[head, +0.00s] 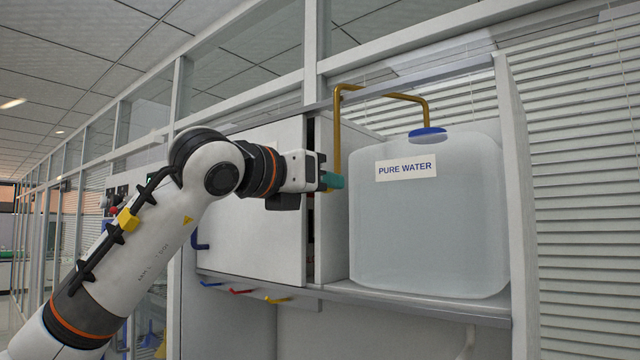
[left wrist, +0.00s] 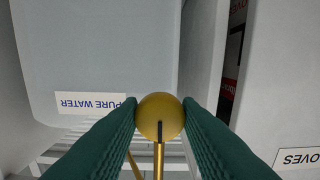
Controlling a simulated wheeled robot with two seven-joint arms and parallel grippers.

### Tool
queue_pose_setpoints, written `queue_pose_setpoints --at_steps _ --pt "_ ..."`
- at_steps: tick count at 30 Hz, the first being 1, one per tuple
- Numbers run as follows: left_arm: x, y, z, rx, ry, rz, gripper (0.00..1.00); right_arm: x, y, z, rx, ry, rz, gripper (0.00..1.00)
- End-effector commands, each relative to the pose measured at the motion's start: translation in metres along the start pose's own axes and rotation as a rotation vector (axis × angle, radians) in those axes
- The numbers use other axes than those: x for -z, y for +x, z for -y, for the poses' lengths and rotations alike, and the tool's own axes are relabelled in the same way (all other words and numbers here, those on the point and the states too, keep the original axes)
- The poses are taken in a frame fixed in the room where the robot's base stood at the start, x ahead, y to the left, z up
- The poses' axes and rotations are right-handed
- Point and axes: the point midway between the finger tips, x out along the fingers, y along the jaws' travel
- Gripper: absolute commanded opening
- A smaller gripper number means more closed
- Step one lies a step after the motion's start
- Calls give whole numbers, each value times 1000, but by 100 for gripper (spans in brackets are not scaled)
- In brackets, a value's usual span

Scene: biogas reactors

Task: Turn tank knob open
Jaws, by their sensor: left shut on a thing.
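The tank knob (left wrist: 160,115) is a round golden piece with a dark line on its face, in the lower middle of the left wrist view. My left gripper (head: 333,182) is shut on it, with a green finger on each side. In the head view the fingers largely hide the knob at the lower end of a golden pipe (head: 337,130). The pipe bends over to the blue cap (head: 428,134) of a translucent tank (head: 430,230) labelled "PURE WATER". My right gripper is not in view.
The tank stands on a grey shelf (head: 420,300) beside a white cabinet (head: 260,240). Small blue, red (head: 241,292) and yellow handles stick out under the cabinet. A side post (head: 515,200) bounds the shelf on the right.

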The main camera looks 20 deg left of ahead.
Motion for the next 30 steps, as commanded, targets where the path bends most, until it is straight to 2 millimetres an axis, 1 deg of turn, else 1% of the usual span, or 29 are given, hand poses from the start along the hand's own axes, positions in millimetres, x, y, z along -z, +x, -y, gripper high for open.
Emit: queue_pose_setpoints --at_steps 8,18,30 --pt "-3 -1 0 -1 -140 -4 8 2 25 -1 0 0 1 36" --pt "-3 -1 -1 -2 -449 -5 8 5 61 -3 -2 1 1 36" --pt "-2 -1 0 -2 -830 -5 8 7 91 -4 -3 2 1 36"
